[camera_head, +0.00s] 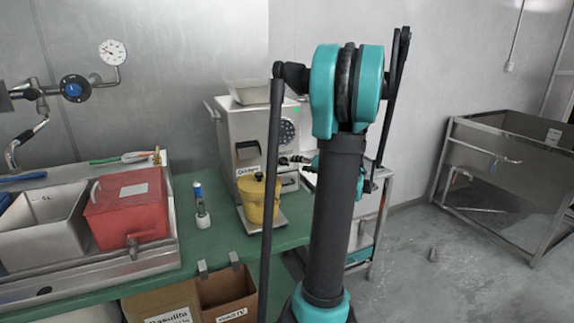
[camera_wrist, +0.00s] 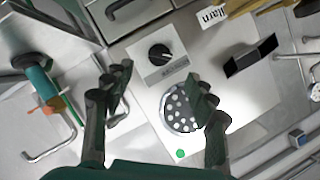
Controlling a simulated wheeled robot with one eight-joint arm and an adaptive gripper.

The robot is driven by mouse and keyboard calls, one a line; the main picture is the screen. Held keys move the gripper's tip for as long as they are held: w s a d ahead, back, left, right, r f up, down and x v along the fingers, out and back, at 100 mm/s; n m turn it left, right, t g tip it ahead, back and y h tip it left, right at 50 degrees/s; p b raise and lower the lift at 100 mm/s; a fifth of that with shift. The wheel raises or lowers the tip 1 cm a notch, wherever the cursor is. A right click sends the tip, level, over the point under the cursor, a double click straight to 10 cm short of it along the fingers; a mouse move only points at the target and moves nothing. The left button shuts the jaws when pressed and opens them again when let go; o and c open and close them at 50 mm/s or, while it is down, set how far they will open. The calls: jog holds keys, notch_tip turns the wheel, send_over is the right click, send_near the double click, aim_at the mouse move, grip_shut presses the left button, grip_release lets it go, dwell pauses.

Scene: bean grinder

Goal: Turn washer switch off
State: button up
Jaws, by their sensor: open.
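A black rotary knob (camera_wrist: 160,54) sits on a light square plate with small lettering, on the metal front of a machine. I take it for the washer switch; the lettering is too small to read. My gripper (camera_wrist: 162,86) is open and empty in the wrist view, its dark fingers apart on either side of the area below the knob. No finger touches the knob. A round perforated disc (camera_wrist: 178,112) lies close to the right finger. In the head view the metal machine (camera_head: 229,132) stands on the green table; my arm hides part of it, and the knob cannot be made out.
A yellow pot (camera_head: 252,198) stands before the machine. A red box (camera_head: 128,205) and a white bin (camera_head: 42,222) sit in the sink at left. Cardboard boxes (camera_head: 226,291) are below the table edge. A metal-framed tank (camera_head: 497,165) stands at right, with open floor before it.

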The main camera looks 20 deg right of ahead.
aim_at(287, 164)
jog(key=x, duration=0.9)
jog(key=c, duration=1.2)
jog(key=shift+o, duration=0.2)
jog(key=shift+m, duration=0.3)
jog(key=m+y, duration=0.1)
jog(key=m, duration=0.1)
jog(key=shift+d+f+m+t+y, duration=0.1)
jog(key=shift+d+m+t+y, duration=0.05)
jog(key=shift+m+t+y, duration=0.25)
jog(key=m, duration=0.2)
jog(key=m+t+y, duration=0.1)
jog(key=m, duration=0.1)
jog(key=shift+f+m+t, duration=0.15)
jog(key=shift+m+t, duration=0.15)
